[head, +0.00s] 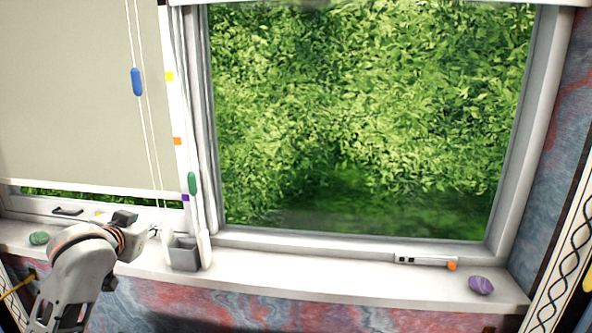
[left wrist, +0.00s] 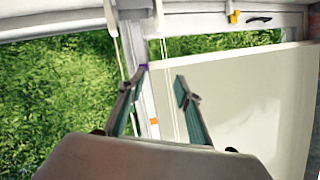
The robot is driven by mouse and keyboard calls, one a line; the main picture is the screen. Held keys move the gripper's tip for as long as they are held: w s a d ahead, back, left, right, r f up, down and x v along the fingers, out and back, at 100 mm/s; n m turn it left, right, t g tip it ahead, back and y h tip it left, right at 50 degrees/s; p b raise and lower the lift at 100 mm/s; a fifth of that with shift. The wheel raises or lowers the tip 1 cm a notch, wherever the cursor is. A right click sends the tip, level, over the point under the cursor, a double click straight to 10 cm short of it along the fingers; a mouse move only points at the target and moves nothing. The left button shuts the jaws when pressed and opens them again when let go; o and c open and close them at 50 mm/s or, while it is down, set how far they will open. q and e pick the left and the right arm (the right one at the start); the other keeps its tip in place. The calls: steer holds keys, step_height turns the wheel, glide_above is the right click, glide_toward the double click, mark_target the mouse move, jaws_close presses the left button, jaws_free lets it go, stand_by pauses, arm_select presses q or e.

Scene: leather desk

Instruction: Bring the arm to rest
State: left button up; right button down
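My left arm comes in at the lower left of the head view, with its left gripper (head: 140,228) low in front of the sill, just left of a grey box. In the left wrist view the two dark green fingers of the left gripper (left wrist: 158,92) stand apart with nothing gripped. White cords (left wrist: 163,60) show in the gap between the fingers in that view; I cannot tell how far behind they are. My right gripper is in neither view.
A blind (head: 80,110) covers the left window; its cords carry a blue pull (head: 137,82) and a green pull (head: 192,183). The sill (head: 320,277) holds the grey box (head: 185,254), a green stone (head: 38,238), an orange knob (head: 452,266) and a purple stone (head: 481,285). Its middle is clear.

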arm_select(q)
steer(key=s+d+f+m+g+y, duration=0.1)
steer(key=s+f+g, duration=0.1)
steer(key=s+f, duration=0.7)
steer(key=s+f+m+g, duration=0.1)
steer(key=s+f+g, duration=0.1)
steer(key=s+f, duration=0.75)
steer(key=s+f+m+g+y, duration=0.1)
steer(key=s+f, duration=0.5)
steer(key=s, duration=0.2)
steer(key=s+f+m+g, duration=0.2)
steer(key=s+f, duration=0.3)
steer(key=s, duration=0.4)
steer(key=w+d+f+n+t+h, duration=0.1)
steer(key=d+f+n+t+h, duration=0.2)
steer(key=d+f, duration=1)
step_height(320, 180, down, 3)
steer(key=h, duration=0.3)
steer(key=shift+d+f+n, duration=0.2)
steer(key=shift+d+n, duration=0.1)
steer(key=shift+w, duration=0.1)
steer(key=shift+c, duration=0.8)
